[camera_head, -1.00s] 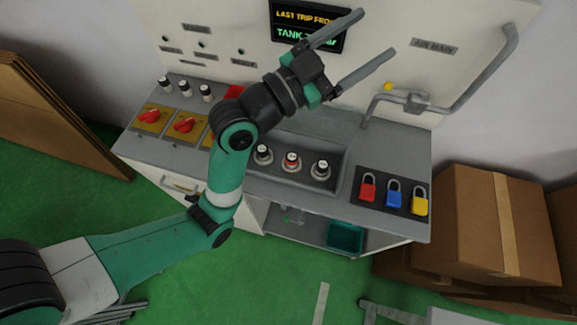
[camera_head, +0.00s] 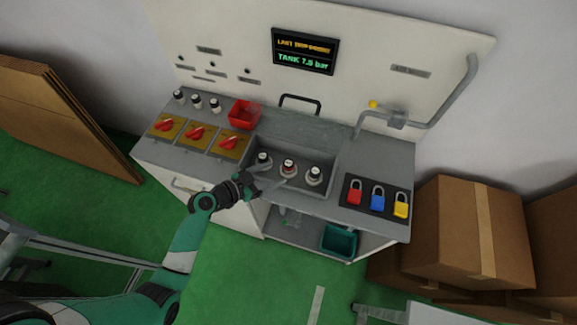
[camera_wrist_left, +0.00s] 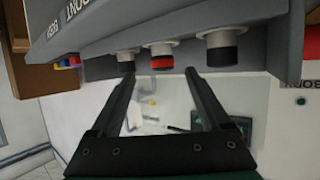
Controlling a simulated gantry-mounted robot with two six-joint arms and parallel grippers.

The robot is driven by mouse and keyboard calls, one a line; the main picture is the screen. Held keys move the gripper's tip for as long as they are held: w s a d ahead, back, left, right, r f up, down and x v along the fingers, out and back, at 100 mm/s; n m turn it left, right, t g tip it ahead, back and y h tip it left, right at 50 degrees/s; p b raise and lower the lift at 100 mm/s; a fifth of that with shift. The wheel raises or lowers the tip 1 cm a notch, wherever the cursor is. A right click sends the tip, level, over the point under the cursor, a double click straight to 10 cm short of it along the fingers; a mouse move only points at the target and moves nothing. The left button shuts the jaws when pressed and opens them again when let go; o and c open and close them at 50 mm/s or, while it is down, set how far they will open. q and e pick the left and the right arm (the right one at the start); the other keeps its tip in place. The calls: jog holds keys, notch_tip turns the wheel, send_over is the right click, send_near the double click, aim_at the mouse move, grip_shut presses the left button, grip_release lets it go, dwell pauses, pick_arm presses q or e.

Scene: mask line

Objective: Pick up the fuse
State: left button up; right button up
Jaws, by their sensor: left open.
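Three round capped pieces stand in a row in the grey recessed tray (camera_head: 330,188). The left one (camera_head: 264,158) and right one (camera_head: 314,176) have dark tops; the middle one (camera_head: 289,169) has a red band. I cannot tell for sure which piece is the fuse. My left gripper (camera_head: 272,173) is open and empty at the tray's front, its fingers reaching toward the left and middle pieces. In the left wrist view the open fingers (camera_wrist_left: 160,74) lie just short of the red-banded piece (camera_wrist_left: 161,56), with dark-ended pieces on both sides. My right gripper is out of view.
Red rotary switches (camera_head: 196,132), small capped posts (camera_head: 196,101) and a red bin (camera_head: 243,114) are left of the tray. Coloured padlocks (camera_head: 377,197) and a pipe (camera_head: 440,110) are right. A teal bin (camera_head: 339,241) sits below. Cardboard boxes (camera_head: 450,230) stand right.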

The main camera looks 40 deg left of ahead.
aim_at(284, 166)
pick_arm(q)
jog(key=x, duration=0.4)
jog(key=b+x, duration=0.1)
jog(key=x, duration=0.2)
jog(key=shift+w+a+r, duration=0.1)
jog(key=shift+w+a, duration=0.05)
jog(key=shift+w, duration=0.3)
grip_shut()
